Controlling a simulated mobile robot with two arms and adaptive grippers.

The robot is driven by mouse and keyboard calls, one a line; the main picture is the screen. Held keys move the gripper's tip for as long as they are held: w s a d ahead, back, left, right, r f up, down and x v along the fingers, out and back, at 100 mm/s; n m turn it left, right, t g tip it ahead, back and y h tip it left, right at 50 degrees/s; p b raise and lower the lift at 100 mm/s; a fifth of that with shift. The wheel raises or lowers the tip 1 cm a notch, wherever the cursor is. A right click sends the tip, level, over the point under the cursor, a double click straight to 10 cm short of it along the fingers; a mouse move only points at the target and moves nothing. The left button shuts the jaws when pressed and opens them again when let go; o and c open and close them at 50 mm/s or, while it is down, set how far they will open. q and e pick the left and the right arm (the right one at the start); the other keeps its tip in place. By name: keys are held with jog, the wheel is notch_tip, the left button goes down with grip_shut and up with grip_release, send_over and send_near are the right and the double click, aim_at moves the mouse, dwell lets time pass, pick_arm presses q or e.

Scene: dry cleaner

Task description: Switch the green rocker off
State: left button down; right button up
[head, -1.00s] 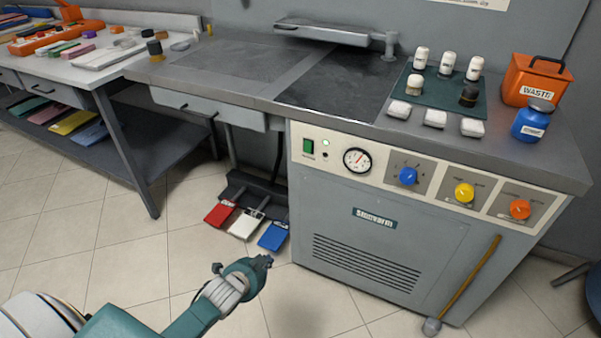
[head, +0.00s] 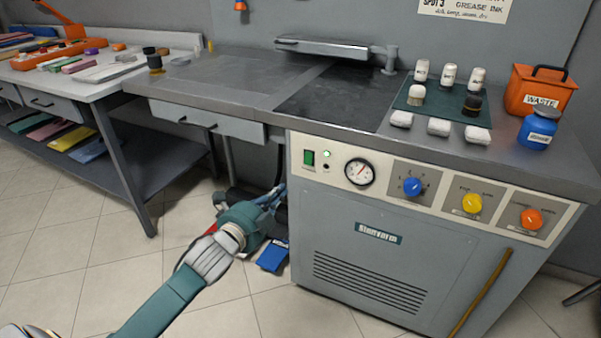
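The green rocker (head: 308,158) is at the left end of the cream control panel (head: 338,190) on the grey machine's front. A small lit green lamp (head: 326,154) is just to its right. Which way the rocker is tipped is too small to tell. My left gripper (head: 268,200) is in front of the machine's left side, lower than the rocker and to its left, apart from the panel. Its fingers point toward the machine and look dark and small, so their opening is unclear. My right gripper is not in view.
Right of the rocker are a gauge (head: 359,172), a blue knob (head: 412,186), a yellow knob (head: 472,203) and an orange knob (head: 531,219). A blue pedal (head: 272,255) is on the floor below my gripper. A wooden-handled tool (head: 480,293) leans at the right front.

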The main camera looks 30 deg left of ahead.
pick_arm(q)
jog(key=b, duration=0.2)
send_near(306, 165)
jog(key=w, duration=0.3)
jog(key=w+f, duration=0.1)
jog(key=shift+w+d, duration=0.1)
jog(key=shift+w, duration=0.75)
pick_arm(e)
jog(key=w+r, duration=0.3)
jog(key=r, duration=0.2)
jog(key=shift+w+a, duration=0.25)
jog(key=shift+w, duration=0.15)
pick_arm(q)
jog(key=shift+w+f+t+b, duration=0.1)
jog(key=shift+w+t+b, duration=0.2)
jog(key=shift+b, duration=0.5)
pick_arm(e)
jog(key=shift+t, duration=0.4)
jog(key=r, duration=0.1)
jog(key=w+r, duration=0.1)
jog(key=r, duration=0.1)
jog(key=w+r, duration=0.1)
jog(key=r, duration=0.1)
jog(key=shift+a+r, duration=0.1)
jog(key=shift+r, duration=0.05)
